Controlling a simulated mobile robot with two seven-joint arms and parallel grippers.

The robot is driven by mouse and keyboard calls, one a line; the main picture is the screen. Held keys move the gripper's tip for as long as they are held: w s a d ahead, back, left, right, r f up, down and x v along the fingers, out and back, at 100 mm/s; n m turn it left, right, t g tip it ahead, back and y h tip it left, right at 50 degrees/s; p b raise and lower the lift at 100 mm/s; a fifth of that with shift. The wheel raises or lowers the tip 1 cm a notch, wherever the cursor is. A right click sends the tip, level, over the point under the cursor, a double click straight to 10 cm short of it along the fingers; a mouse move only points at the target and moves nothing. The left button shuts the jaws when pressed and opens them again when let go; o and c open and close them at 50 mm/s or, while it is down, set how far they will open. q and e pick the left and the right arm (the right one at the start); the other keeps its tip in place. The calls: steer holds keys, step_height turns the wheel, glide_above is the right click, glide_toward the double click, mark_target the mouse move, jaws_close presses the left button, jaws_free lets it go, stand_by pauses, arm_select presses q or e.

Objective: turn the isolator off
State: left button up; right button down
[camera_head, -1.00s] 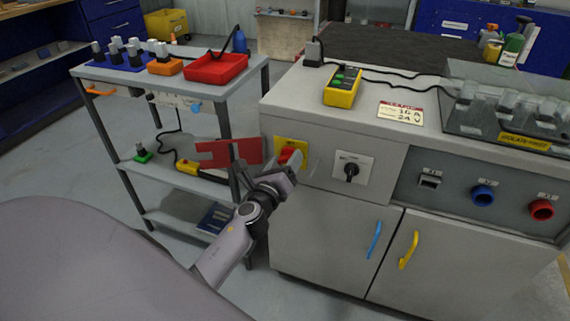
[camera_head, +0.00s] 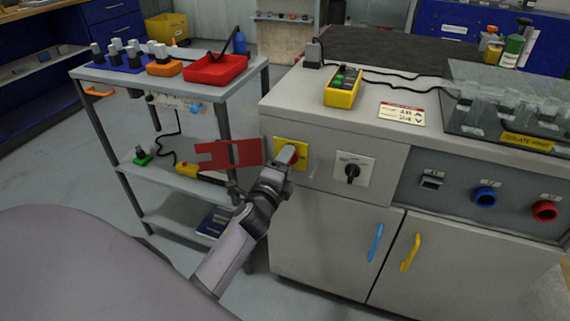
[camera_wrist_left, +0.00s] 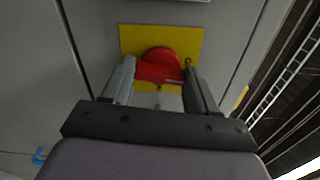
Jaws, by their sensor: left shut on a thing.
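The isolator is a red rotary handle (camera_wrist_left: 160,58) on a yellow plate (camera_head: 303,149), set in the grey front of the bench at its left end. My left gripper (camera_head: 287,157) reaches it from below and is shut on the handle. In the left wrist view my gripper (camera_wrist_left: 160,85) has one finger on each side of the handle's red bar, which lies slightly tilted across the picture. In the head view the gripper hides most of the handle. My right gripper is in neither view.
A black rotary switch (camera_head: 352,171) sits right of the isolator. Blue (camera_head: 375,242) and yellow (camera_head: 410,252) door handles are below. A red slotted flat piece (camera_head: 228,154) is close left of my gripper, by the grey trolley (camera_head: 262,67). A yellow meter (camera_head: 343,88) stands on the bench.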

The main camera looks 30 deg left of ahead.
arm_select(q)
steer(key=shift+n, duration=0.6)
steer(key=shift+f, duration=0.1)
steer(key=o, duration=1.1)
steer(key=shift+c, duration=0.2)
steer(key=shift+s, duration=0.1)
steer(key=v, duration=0.7)
